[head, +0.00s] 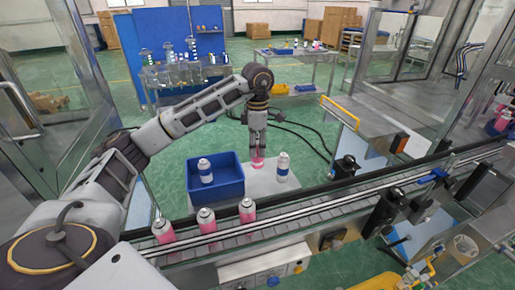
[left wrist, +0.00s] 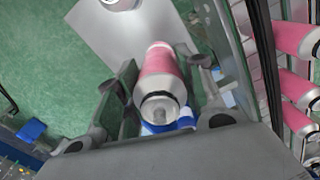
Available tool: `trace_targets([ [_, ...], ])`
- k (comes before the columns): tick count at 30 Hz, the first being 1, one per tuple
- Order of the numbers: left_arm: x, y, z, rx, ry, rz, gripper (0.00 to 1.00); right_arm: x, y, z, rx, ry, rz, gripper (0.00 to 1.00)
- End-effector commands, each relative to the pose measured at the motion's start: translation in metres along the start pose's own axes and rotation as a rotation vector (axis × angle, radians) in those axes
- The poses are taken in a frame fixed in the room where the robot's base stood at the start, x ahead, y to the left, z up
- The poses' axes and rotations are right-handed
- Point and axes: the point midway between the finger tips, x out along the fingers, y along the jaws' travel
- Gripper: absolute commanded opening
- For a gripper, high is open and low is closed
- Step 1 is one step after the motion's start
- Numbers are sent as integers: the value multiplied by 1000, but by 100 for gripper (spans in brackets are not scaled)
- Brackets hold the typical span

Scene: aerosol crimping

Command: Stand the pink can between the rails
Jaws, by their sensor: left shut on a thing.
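My left gripper (head: 258,154) points down over the small grey table, behind the conveyor. It is shut on a pink can (head: 258,163), between the blue crate and a white can. In the left wrist view, the pink can (left wrist: 161,72), with a silvery top, sits between the two fingers of the left gripper (left wrist: 166,88). I cannot tell whether the can's base touches the table. The rails (head: 330,203) run along the conveyor in front, with pink-and-white cans (head: 206,221) standing between them at the left. My right gripper is not in view.
The blue crate (head: 233,187) holds a white can with a blue band (head: 205,171). Another white can (head: 282,167) stands on the grey table (head: 262,188). The conveyor is clear from its middle to the black fixtures (head: 347,167) at the right. Pink cans (left wrist: 297,78) line the wrist view's right edge.

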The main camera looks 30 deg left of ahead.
Motion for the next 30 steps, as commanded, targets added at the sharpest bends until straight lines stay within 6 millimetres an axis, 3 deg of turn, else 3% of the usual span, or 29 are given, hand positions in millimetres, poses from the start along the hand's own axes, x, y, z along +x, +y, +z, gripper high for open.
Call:
trace_targets([
  [14, -4, 0, 0, 0, -1, 3, 15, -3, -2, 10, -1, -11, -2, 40],
  [30, -39, 4, -1, -4, -8, 24, 15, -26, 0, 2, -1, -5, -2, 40],
])
